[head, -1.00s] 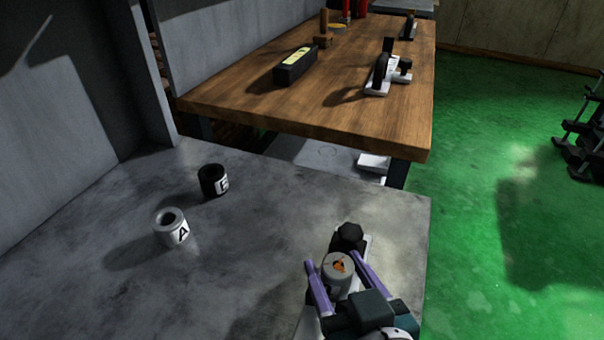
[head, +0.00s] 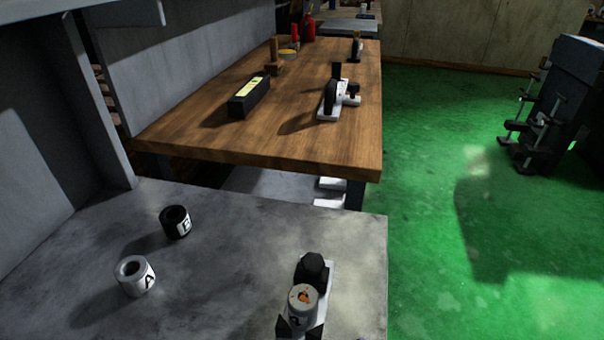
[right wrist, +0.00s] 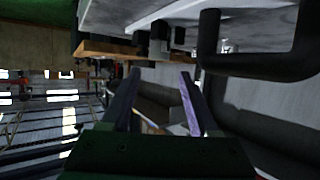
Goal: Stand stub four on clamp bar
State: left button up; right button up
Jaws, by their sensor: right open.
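A light grey stub (head: 303,297) with an orange mark on its top stands upright near the front edge in the head view. Its side label is too small to read surely. It appears to rest on a white bar (head: 327,287) with a black knob (head: 313,268) behind it and dark parts at its front. The contact under the stub is hidden. My right gripper (right wrist: 160,72) is open in the right wrist view, with nothing between its fingers. It is out of the head view, apart from the stub. My left gripper is not in view.
A white ring-shaped piece (head: 134,276) marked A and a black one (head: 175,222) with a white label stand on the grey surface (head: 230,260). Beyond are a wooden table (head: 290,140) with a black box (head: 249,97) and a white fixture (head: 333,103). Green floor lies right.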

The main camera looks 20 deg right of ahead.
notch_tip(320, 180, up, 3)
jog(key=w+a+n+g+y, duration=0.1)
jog(key=a+n+g+y, duration=0.2)
jog(key=n+g+y, duration=0.15)
jog(key=s+d+r+m+g+h, duration=0.2)
jog(key=s+d+r+g+h, duration=0.1)
jog(key=d, duration=0.8)
jog(key=s+g+h, duration=0.1)
jog(key=s+g, duration=0.1)
jog(key=s, duration=0.1)
jog(key=shift+s+d, duration=0.2)
jog(key=shift+s, duration=0.05)
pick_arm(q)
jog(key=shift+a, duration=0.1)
pick_arm(e)
jog(key=shift+m+g, duration=0.25)
